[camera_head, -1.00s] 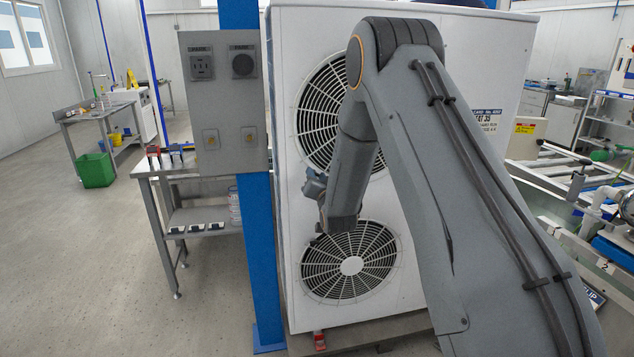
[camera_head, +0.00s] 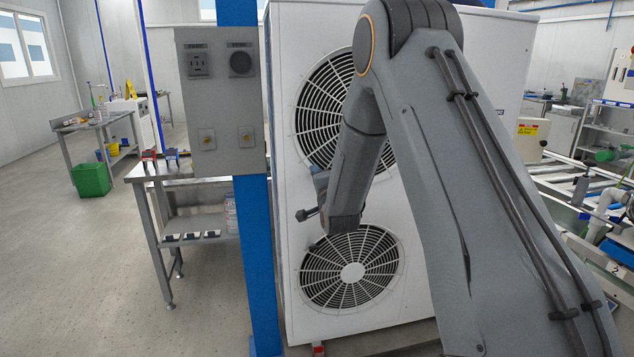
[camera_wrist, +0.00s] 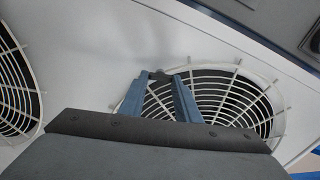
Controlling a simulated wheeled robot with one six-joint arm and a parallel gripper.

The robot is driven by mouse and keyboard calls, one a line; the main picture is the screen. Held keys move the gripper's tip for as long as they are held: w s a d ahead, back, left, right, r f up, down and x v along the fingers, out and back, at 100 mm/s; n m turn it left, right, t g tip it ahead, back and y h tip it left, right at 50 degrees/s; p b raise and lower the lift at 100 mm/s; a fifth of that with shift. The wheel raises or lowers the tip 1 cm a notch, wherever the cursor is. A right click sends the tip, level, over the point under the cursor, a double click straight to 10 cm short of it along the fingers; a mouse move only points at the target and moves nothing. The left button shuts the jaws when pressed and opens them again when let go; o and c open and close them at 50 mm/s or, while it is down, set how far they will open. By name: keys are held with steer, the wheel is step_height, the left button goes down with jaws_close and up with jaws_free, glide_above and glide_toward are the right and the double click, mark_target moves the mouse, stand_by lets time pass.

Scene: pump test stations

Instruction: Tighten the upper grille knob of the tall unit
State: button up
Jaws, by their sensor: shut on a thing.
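The tall unit (camera_head: 283,200) is white, with an upper round grille (camera_head: 325,105) above a lower round grille (camera_head: 350,270). In the wrist view the blue fingers of my gripper (camera_wrist: 160,82) reach over a round grille (camera_wrist: 235,85), apparently the upper one. They are shut on a small dark knob (camera_wrist: 158,74) at that grille's rim. Whether the knob is seated tight cannot be seen.
A grey socket box (camera_head: 221,100) on a blue post (camera_head: 258,260) stands close to the unit's left. A metal table (camera_head: 160,172) is behind it. Benches with pipes (camera_head: 600,210) lie to the right. Open floor (camera_head: 90,280) is at the left.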

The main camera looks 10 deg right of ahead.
steer(key=shift+m, duration=0.6)
steer(key=o, duration=1)
steer(key=shift+o, duration=0.2)
steer(key=s+b, duration=0.1)
steer(key=s, duration=0.7)
steer(key=shift+b, duration=0.4)
